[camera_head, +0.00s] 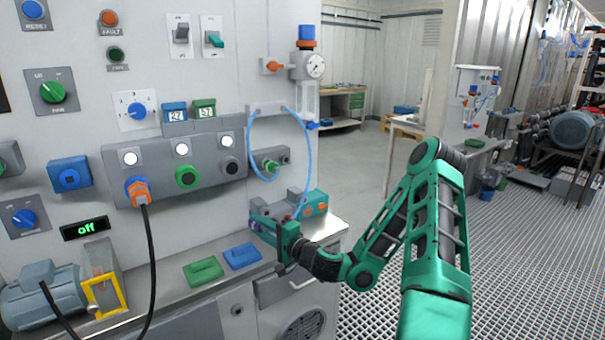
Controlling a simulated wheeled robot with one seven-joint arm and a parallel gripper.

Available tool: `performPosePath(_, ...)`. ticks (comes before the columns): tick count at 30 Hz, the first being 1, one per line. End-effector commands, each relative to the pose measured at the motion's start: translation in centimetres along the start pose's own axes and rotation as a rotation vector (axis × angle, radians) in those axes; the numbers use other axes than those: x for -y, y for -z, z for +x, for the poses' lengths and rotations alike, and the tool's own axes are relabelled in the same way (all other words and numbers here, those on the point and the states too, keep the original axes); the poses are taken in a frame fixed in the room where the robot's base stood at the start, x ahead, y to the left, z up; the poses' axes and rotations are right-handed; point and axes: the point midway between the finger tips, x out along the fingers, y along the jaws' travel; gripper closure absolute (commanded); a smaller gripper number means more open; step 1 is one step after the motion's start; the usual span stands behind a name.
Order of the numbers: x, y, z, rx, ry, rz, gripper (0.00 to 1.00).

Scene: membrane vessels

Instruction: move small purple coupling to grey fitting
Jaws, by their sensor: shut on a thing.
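My gripper (262,224) is at the end of my green arm, low over the steel bench at the foot of the panel. It is shut on a small purple thing, the purple coupling (257,226), which is mostly hidden by the fingers. A grey fitting (284,155) with a green end sticks out from the panel above my gripper. Another grey part (295,194) stands on the bench just behind my gripper, next to a teal block. I cannot tell from this view which of the two is the task's grey fitting.
A blue hose (309,160) loops down from a grey manifold (266,108) close to my gripper. A green block (203,270) and a blue block (242,256) lie on the bench to the left. A black cable (150,270) hangs further left. Grated floor (520,250) is open to the right.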

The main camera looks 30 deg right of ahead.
Motion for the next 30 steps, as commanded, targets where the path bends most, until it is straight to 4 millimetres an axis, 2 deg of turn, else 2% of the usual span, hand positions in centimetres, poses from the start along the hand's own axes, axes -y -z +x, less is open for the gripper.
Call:
performPosePath(1, 0.6, 1.3, -0.2, -0.015, 0.001, -0.013, 1.00)
performPosePath(6, 3.1, 5.4, -1.2, -0.071, 0.003, -0.014, 1.00)
performPosePath(15, 9.3, 10.7, -3.1, -0.156, 0.005, -0.014, 1.00)
performPosePath(21, 13.2, 12.9, -4.5, -0.199, 0.005, -0.009, 1.00)
performPosePath(24, 14.6, 13.6, -5.0, -0.213, 0.005, -0.007, 1.00)
performPosePath(30, 15.7, 14.2, -5.5, -0.225, 0.003, -0.002, 1.00)
